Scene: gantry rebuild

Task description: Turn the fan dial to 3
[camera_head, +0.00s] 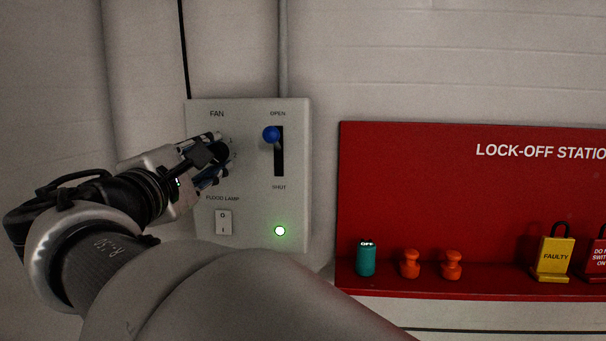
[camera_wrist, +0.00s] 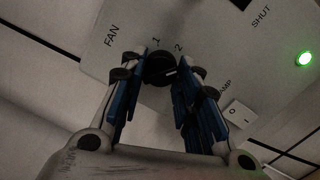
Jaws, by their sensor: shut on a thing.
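The black fan dial (camera_wrist: 159,66) is on the pale panel (camera_head: 251,190) under the word FAN. In the wrist view it sits between my fingertips, with the numbers 1 and 2 just beyond it. My gripper (camera_wrist: 160,74) is shut on the dial. In the head view my gripper (camera_head: 217,155) reaches the panel's left side from the left, and its fingers cover much of the dial (camera_head: 220,150) and its scale. The 3 is not readable in either view. I cannot tell for certain which number the dial points to.
On the same panel are a blue-knobbed lever (camera_head: 271,134) up near OPEN, a white rocker switch (camera_head: 223,222) and a lit green lamp (camera_head: 280,231).

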